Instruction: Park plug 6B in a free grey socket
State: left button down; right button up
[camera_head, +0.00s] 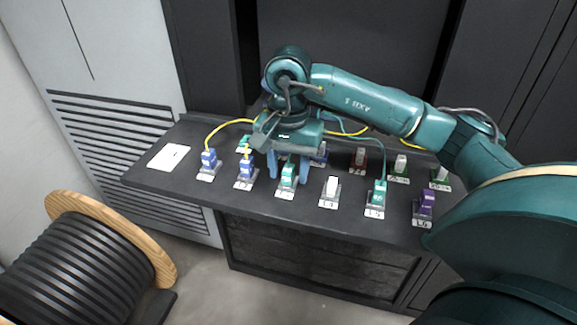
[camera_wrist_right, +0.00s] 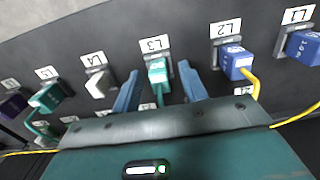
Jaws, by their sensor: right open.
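My right gripper (camera_head: 288,179) is open, its two blue fingers pointing down over the front row. In the right wrist view the fingers (camera_wrist_right: 160,95) stand on either side of the teal plug at L3 (camera_wrist_right: 157,72), with gaps visible; that plug also shows in the head view (camera_head: 287,175). I cannot read the 6B mark on any plug. Blue plugs sit at L1 (camera_head: 209,159) and L2 (camera_head: 246,172), a white one at L4 (camera_head: 331,187), a teal one at L5 (camera_head: 377,192) and a purple one at L6 (camera_head: 426,203). I cannot tell a free grey socket. My left gripper is out of view.
Yellow cables (camera_head: 222,127) and a teal cable loop behind the front row. A white card (camera_head: 169,157) lies at left.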

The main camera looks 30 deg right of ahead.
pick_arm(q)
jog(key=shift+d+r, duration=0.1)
pick_arm(e)
jog(key=shift+r, duration=0.25)
pick_arm(q)
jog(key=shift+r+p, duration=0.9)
jog(key=shift+p, duration=0.15)
pick_arm(e)
notch_tip(320, 180, up, 13)
jog(key=shift+f, duration=0.15)
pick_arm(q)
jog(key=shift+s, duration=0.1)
pick_arm(e)
jog(key=shift+s+f, duration=0.1)
